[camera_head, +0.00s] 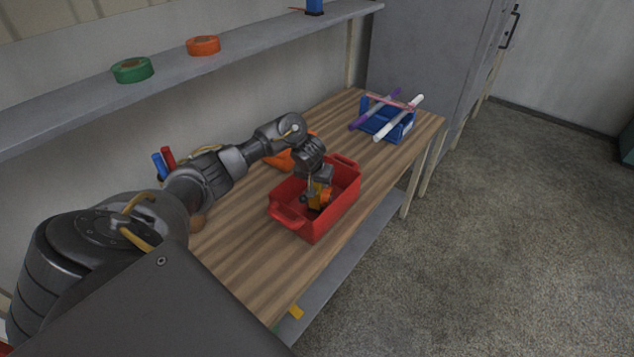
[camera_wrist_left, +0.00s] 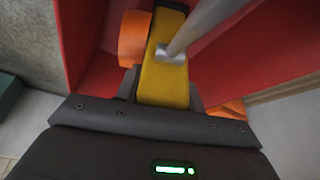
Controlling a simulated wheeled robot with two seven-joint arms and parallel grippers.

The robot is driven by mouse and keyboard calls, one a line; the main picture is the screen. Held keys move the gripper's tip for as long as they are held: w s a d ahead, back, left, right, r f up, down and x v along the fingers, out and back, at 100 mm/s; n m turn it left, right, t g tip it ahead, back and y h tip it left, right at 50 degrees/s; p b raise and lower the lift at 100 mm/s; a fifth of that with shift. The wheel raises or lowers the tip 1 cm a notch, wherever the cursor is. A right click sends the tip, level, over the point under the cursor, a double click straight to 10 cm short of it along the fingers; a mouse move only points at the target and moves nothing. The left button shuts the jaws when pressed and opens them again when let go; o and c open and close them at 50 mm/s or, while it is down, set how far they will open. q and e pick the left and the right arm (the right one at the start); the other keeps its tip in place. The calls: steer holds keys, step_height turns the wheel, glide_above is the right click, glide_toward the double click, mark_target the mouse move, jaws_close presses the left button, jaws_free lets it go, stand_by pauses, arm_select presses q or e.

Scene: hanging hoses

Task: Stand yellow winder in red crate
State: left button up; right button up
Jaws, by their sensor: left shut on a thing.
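The red crate (camera_head: 312,229) stands on the wooden table, and its red walls fill the upper part of the left wrist view (camera_wrist_left: 235,60). My left gripper (camera_head: 314,192) reaches down into the crate. It is shut on the yellow winder (camera_wrist_left: 163,82), which sits between the two fingers. A grey rod of the winder crosses its yellow body in the wrist view. In the head view the yellow winder (camera_head: 319,196) shows inside the crate, partly covered by the gripper. I cannot tell whether it touches the crate floor. My right gripper is out of view.
An orange thing (camera_head: 326,196) is in the crate beside the winder. Another orange object (camera_head: 283,160) lies behind the crate. A blue crate (camera_head: 385,124) with purple and white rods is at the far end. Green (camera_head: 132,70) and orange (camera_head: 203,45) rolls sit on the shelf.

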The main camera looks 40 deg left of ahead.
arm_select(q)
steer(key=o, duration=1.2)
steer(key=p+v, duration=0.5)
steer(key=v, duration=0.5)
steer(key=shift+w+a+r+p, duration=0.1)
steer(key=shift+r+p, duration=0.1)
steer(key=shift+p, duration=0.15)
steer(key=shift+s+r, duration=0.25)
steer(key=b+x, duration=0.5)
steer(key=x, duration=0.5)
steer(key=shift+w+f+b, duration=0.15)
steer(key=shift+f+b, duration=0.05)
steer(key=shift+b, duration=0.1)
steer(key=shift+f, duration=0.15)
